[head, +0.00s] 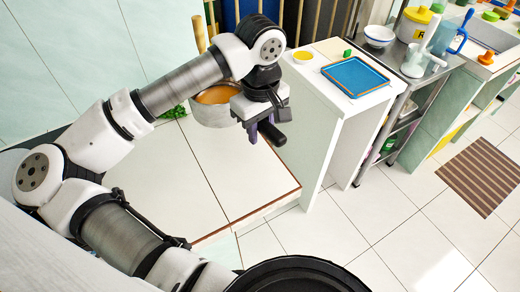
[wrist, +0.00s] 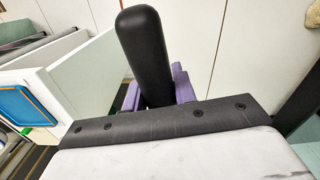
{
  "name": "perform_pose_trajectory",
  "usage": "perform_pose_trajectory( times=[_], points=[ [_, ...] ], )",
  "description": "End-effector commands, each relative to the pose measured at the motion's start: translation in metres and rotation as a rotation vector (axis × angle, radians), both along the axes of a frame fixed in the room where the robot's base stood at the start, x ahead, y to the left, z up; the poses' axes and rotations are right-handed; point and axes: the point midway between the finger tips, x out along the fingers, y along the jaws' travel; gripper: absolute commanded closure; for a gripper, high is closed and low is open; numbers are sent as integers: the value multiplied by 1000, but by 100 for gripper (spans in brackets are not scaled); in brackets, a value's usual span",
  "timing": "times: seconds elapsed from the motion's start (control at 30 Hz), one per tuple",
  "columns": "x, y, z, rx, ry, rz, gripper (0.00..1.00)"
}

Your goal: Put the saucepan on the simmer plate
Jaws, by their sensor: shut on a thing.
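The saucepan (head: 212,110) is a light metal pan with orange-brown contents, partly hidden behind my arm in the head view. My gripper (head: 263,130) is shut on its black handle, which sticks out past the purple fingers. In the wrist view the thick black handle (wrist: 146,50) stands between the purple fingers of my gripper (wrist: 157,88). The pan is beside the white counter, to its left in the head view. I cannot make out a simmer plate in either view.
The white counter (head: 318,108) carries a blue tray (head: 355,76), a small yellow bowl (head: 303,57) and a small green item (head: 347,53). A metal rack with a white bowl (head: 379,36) stands to its right. A striped mat (head: 485,177) lies on the open tiled floor.

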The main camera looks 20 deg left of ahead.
Motion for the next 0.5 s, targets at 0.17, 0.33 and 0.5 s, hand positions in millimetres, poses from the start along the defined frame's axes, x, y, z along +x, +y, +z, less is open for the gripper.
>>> perform_pose_trajectory(
  times=[0.17,0.33,0.5],
  points=[
    [1,0,46,4,-5,0,100],
    [1,0,75,3,-4,0,100],
    [0,0,90,1,-2,-1,100]
  ],
)
